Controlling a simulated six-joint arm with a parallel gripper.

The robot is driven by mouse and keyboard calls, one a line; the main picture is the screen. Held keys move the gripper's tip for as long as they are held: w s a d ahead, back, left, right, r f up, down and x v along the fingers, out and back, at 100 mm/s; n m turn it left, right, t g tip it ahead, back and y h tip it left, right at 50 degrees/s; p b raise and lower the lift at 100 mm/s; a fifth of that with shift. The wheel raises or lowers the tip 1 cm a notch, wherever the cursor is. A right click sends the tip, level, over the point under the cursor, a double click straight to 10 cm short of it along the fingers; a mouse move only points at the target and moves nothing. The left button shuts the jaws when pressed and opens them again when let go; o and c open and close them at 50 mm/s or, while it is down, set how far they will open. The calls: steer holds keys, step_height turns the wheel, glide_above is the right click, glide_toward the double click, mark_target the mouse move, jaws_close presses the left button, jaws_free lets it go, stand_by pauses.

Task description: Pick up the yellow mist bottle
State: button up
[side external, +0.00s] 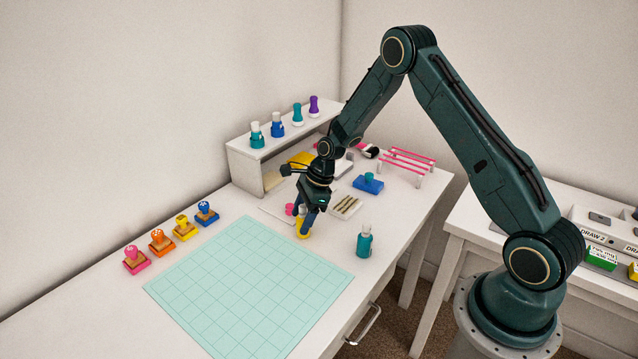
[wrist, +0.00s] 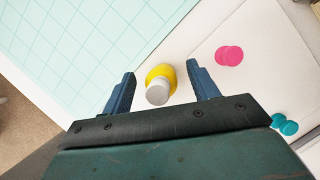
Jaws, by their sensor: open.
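The yellow mist bottle (wrist: 161,73) has a pale grey-white cap and stands upright on the white table near the mat's corner. In the wrist view it lies between my gripper's two blue fingers, with a gap on each side. My gripper (wrist: 160,88) is open, pointing down over the bottle. In the side view my gripper (side external: 305,221) partly hides the yellow bottle (side external: 302,232), whose yellow base shows below the fingers.
A pink item (wrist: 229,56) and a teal item (wrist: 285,124) are near the gripper. A teal bottle (side external: 364,241) stands at the table's front edge. A green cutting mat (side external: 245,290) lies left, with several stamps (side external: 183,227) behind. A shelf (side external: 250,160) holds several bottles.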

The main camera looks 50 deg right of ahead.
steer(key=shift+w+a+f, duration=0.15)
steer(key=shift+a+f, duration=0.05)
steer(key=shift+f, duration=0.45)
steer(key=c, duration=1.2)
steer(key=shift+o, duration=0.2)
steer(key=shift+r, duration=0.15)
step_height(320, 180, up, 20)
